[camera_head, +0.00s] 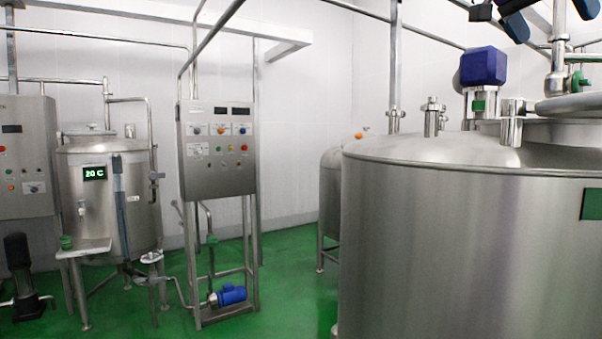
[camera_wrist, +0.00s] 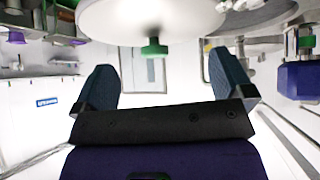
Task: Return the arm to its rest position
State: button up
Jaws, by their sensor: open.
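My gripper (camera_wrist: 162,72) shows in the wrist view with its two slate-blue fingers wide apart and nothing between them. In the head view, dark parts of my gripper (camera_head: 516,24) hang at the top right edge, mostly cut off by the frame. They are above the large steel tank (camera_head: 440,240). In the wrist view, a pale round lid (camera_wrist: 195,20) with a green knob (camera_wrist: 154,48) lies beyond the fingers, and no contact shows. The green knob also shows in the head view (camera_head: 578,82). The rest of my arm is hidden.
A blue motor (camera_head: 483,67) and several pipe fittings stand up from the tank top, close to my gripper. The motor also shows in the wrist view (camera_wrist: 302,80). A control panel (camera_head: 217,150) and a smaller tank (camera_head: 110,195) stand left. Green floor (camera_head: 290,290) is open between.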

jog(key=s+a+f+n+t+y, duration=0.1)
jog(key=s+a+f+n+y, duration=0.2)
jog(key=f, duration=0.9)
jog(key=s+a+f+n+t+y, duration=0.2)
jog(key=s+a+f+n, duration=0.3)
jog(key=f, duration=0.8)
jog(key=s+a+f+n+t+y, duration=0.1)
jog(key=s+a+f+n+y, duration=0.2)
jog(key=f, duration=1)
jog(key=s+a+n, duration=0.1)
jog(key=s+n, duration=0.2)
jog(key=n, duration=0.1)
jog(key=shift+n+t+y, duration=0.3)
jog(key=shift+n, duration=0.1)
